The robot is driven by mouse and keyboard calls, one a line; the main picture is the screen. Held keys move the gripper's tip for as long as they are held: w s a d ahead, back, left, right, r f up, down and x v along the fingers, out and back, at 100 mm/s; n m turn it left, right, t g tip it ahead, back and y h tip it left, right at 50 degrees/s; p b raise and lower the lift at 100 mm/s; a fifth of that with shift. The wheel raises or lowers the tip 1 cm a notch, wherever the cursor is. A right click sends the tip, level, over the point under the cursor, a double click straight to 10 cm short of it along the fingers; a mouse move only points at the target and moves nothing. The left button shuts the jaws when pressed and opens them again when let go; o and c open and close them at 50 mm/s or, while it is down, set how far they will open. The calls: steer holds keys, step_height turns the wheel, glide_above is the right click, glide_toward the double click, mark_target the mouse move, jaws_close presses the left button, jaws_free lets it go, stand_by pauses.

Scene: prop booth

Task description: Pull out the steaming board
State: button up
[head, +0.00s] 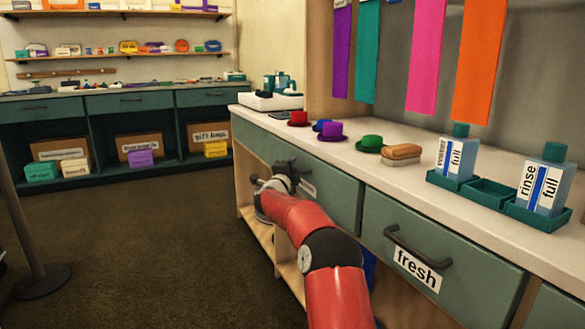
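I cannot make out a steaming board for certain. My gripper (280,178) is in front of the left green drawer front (338,190) under the counter. A white label (308,187) shows partly behind my gripper, and its words cannot be read. My arm hides part of that front, and any handle on it is not clear. Whether my gripper touches the front, and whether its fingers are open, cannot be told. To the right, another green drawer front (455,268) has a dark handle (418,248) and a label reading "fresh". Both fronts look flush with the counter.
The counter (390,175) carries small hats (331,131), a brush (402,154) and green trays (488,194) with a water bottle (455,160) and a rinse bottle (546,181). Coloured strips (427,55) hang above. A post base (40,283) stands at left. The carpet between is clear.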

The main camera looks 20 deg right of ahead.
jaws_close()
steer(key=shift+a, duration=0.1)
stand_by(0.4)
steer(key=a+p, duration=0.1)
steer(key=a, duration=2.7)
steer(key=shift+s+a+p, duration=0.15)
steer(key=shift+s+p, duration=0.15)
steer(key=shift+s, duration=0.15)
jaws_free()
steer(key=v, duration=0.7)
steer(key=shift+s+a+b, duration=0.25)
steer(key=shift+s+b, duration=0.05)
steer(key=shift+b, duration=0.05)
